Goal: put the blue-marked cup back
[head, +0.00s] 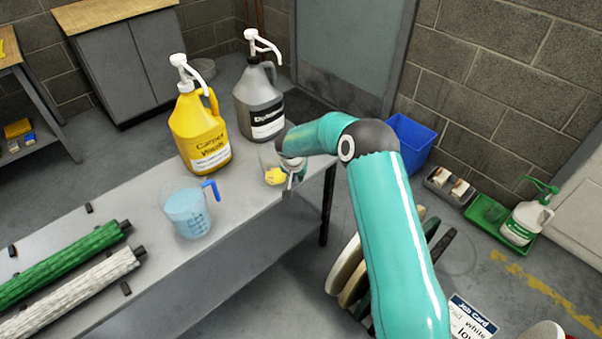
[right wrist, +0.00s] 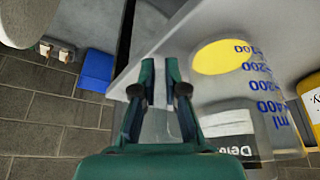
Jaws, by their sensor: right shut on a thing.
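The blue-marked cup (head: 272,172) is clear, with something yellow in it, and appears at the right end of the grey table, in front of the grey jug. In the right wrist view the cup (right wrist: 252,82) shows blue numbers and "ml" on its clear side. My right gripper (head: 291,178) is at the cup's right side, partly hidden by its own arm. In the right wrist view its fingers (right wrist: 160,75) are close together, shut on the cup; the clear wall is hard to make out. I cannot tell whether the cup touches the table. My left gripper is not in view.
On the table (head: 235,225) stand a yellow jug (head: 200,135), a grey jug (head: 259,100) and a blue-handled measuring jug (head: 188,213). Green (head: 60,265) and white (head: 75,292) rolls lie at the left. Round pads (head: 350,265) stand on edge beside the table. A blue bin (head: 411,140) is beyond.

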